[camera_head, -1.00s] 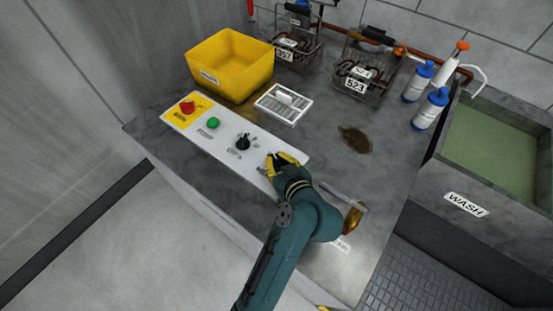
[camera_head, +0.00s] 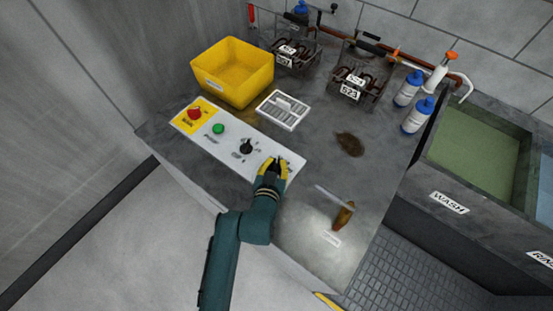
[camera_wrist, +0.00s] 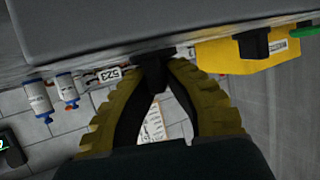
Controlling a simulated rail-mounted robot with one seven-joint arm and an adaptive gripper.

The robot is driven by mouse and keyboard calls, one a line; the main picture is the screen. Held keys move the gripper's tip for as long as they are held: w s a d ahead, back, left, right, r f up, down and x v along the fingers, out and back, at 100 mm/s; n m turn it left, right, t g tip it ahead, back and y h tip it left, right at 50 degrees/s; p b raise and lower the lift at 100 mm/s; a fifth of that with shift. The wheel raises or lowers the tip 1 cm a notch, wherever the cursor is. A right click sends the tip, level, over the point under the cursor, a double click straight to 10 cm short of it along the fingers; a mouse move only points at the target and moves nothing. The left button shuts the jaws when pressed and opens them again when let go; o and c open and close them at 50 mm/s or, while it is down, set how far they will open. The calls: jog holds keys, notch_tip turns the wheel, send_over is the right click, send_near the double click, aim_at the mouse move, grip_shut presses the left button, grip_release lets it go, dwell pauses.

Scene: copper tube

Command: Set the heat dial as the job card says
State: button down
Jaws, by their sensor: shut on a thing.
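A pale control panel (camera_head: 222,133) on the bench carries a red button (camera_head: 194,113), a green button (camera_head: 218,129) and a black dial (camera_head: 246,147). My gripper (camera_head: 278,162), with yellow and black fingers, is at the panel's right end. In the wrist view, its fingertips (camera_wrist: 154,62) are shut on a second black dial (camera_wrist: 154,75), mostly hidden. The other dial also shows in the wrist view (camera_wrist: 256,43). Dial labels and settings are too small to read. A white sheet (camera_wrist: 153,126) with small print shows between the fingers; I cannot tell whether it is the job card.
A yellow bin (camera_head: 232,72) and a white tray (camera_head: 282,110) stand behind the panel. Wire baskets, one marked 523 (camera_head: 349,92), and blue-capped bottles (camera_head: 417,115) are farther back. A brass-coloured piece (camera_head: 343,215) lies right of my arm. The wash tank (camera_head: 468,150) is at the right.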

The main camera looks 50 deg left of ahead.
jog(key=shift+a+f+m+t+h+b, duration=0.1)
jog(key=shift+f+m+t+h+b, duration=0.35)
jog(key=shift+m+h+b, duration=0.4)
jog(key=m+h+b, duration=0.1)
jog(key=b, duration=0.1)
jog(key=m+t+h+b, duration=0.1)
jog(key=b, duration=0.1)
jog(key=shift+f+m+h, duration=0.2)
jog(key=shift+m+h, duration=0.15)
jog(key=m+h+b, duration=0.1)
jog(key=b, duration=0.1)
jog(key=m+h+b, duration=0.3)
jog(key=h, duration=0.1)
jog(key=shift+r+b, duration=0.25)
jog(key=shift+b, duration=0.15)
jog(key=shift+m+h, duration=0.3)
jog(key=shift+m, duration=0.1)
jog(key=c, duration=1.1)
grip_release()
jog(key=shift+r, duration=0.15)
jog(key=shift+r, duration=0.2)
